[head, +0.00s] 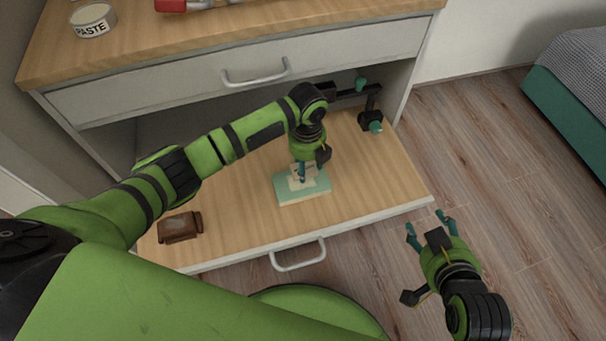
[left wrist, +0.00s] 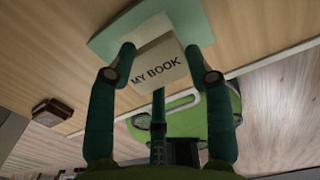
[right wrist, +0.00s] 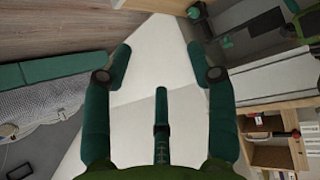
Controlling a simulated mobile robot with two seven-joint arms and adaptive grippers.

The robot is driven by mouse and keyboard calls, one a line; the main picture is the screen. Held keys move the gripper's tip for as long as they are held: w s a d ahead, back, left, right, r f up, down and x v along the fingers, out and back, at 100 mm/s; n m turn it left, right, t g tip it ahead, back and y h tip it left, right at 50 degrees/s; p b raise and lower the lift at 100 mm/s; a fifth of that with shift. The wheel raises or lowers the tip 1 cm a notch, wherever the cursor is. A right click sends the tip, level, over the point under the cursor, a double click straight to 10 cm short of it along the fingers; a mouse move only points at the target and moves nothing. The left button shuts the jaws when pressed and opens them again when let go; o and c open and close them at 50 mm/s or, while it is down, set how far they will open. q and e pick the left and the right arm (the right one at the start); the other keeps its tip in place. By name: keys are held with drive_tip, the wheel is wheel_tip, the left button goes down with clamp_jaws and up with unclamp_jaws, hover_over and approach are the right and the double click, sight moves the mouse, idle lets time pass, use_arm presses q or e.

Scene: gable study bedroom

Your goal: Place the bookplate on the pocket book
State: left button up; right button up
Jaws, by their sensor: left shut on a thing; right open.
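The bookplate is a small cream card (head: 296,184) lettered "MY BOOK", which also shows in the left wrist view (left wrist: 160,70). My left gripper (head: 302,172) is shut on it, pointing down. The pocket book (head: 318,191) is pale green and lies flat on the wooden pull-out surface. The card is over the book's left part, tilted in the left wrist view; I cannot tell whether it touches the cover. The book's edge shows behind the fingers in the left wrist view (left wrist: 108,42). My right gripper (head: 427,224) is open and empty, beyond the surface's right edge.
A brown leather-like item (head: 180,227) lies at the surface's front left. A black jointed item with teal knobs (head: 370,115) is at its back right. The pull-out surface has a front handle (head: 299,257). A paste tin (head: 93,20) stands on the top above.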

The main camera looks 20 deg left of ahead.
use_arm(q)
drive_tip(key=shift+s+a+f, duration=0.15)
drive_tip(key=shift+a+f, duration=0.15)
drive_tip(key=shift+a, duration=0.1)
wheel_tip(320, 180, down, 4)
drive_tip(key=shift+r+b, duration=0.1)
drive_tip(key=shift+b, duration=0.85)
use_arm(e)
drive_tip(key=w+a+r+n+t+y, duration=0.1)
drive_tip(key=w+a+r+t, duration=0.3)
drive_tip(key=r, duration=0.6)
drive_tip(key=t+y, duration=0.1)
drive_tip(key=t, duration=0.1)
drive_tip(key=shift+w+r+t+y, duration=0.25)
drive_tip(key=shift+r+t+y, duration=0.05)
drive_tip(key=shift+r, duration=0.05)
drive_tip(key=shift+a+r, duration=0.1)
use_arm(q)
drive_tip(key=shift+f, duration=0.2)
drive_tip(key=o, duration=1.1)
use_arm(e)
drive_tip(key=shift+a+r, duration=0.1)
drive_tip(key=shift+r, duration=0.05)
